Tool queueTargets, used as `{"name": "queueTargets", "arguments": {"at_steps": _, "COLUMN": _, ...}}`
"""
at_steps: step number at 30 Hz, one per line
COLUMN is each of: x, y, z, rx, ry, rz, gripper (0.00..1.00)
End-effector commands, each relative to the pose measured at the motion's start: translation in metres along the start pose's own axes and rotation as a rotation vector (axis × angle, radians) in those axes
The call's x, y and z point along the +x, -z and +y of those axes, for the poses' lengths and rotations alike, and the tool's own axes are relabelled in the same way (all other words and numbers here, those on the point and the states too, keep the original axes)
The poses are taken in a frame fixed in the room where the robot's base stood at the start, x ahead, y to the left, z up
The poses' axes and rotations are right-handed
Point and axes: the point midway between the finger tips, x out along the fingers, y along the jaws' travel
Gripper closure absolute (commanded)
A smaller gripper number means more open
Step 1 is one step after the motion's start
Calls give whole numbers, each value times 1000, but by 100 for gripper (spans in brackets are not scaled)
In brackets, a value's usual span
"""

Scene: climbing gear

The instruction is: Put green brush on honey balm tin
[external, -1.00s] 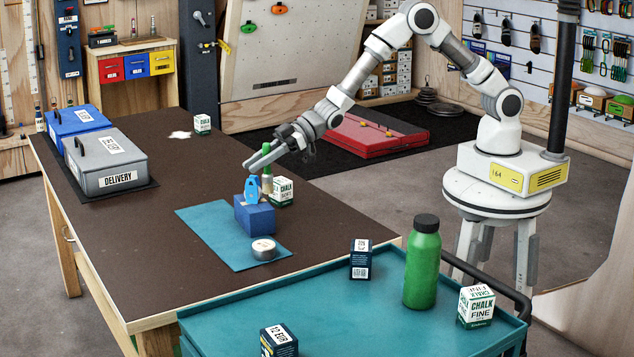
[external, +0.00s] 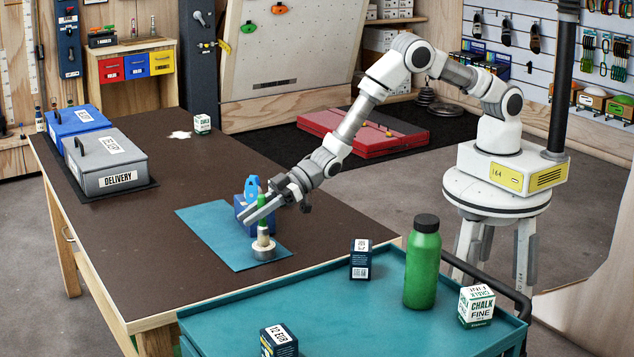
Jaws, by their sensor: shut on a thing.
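The green brush (external: 263,229) has a green handle and a pale lower end. It is upright in the external view, its lower end at the top of the honey balm tin (external: 264,253); I cannot tell whether they touch firmly. The tin is a small round metal tin near the front of the blue mat. My gripper (external: 254,215) comes in from the upper right and is shut on the brush's handle. Its fingers hide part of the handle.
A blue block (external: 239,208) with a blue piece (external: 251,187) standing in it is just behind the brush, partly covered by my fingers. The blue mat (external: 212,233) is clear at left. A teal tray (external: 330,310) with a green bottle (external: 422,262) stands in front.

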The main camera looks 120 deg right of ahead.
Motion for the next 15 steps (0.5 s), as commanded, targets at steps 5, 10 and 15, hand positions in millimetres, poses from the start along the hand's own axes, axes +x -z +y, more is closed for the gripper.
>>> {"name": "queueTargets", "arguments": {"at_steps": 5, "x": 0, "y": 0, "z": 0, "rx": 0, "ry": 0, "rz": 0, "gripper": 100}}
{"name": "queueTargets", "arguments": {"at_steps": 10, "x": 0, "y": -2, "z": 0, "rx": 0, "ry": 0, "rz": -1, "gripper": 59}}
{"name": "queueTargets", "arguments": {"at_steps": 15, "x": 0, "y": -2, "z": 0, "rx": 0, "ry": 0, "rz": -1, "gripper": 43}}
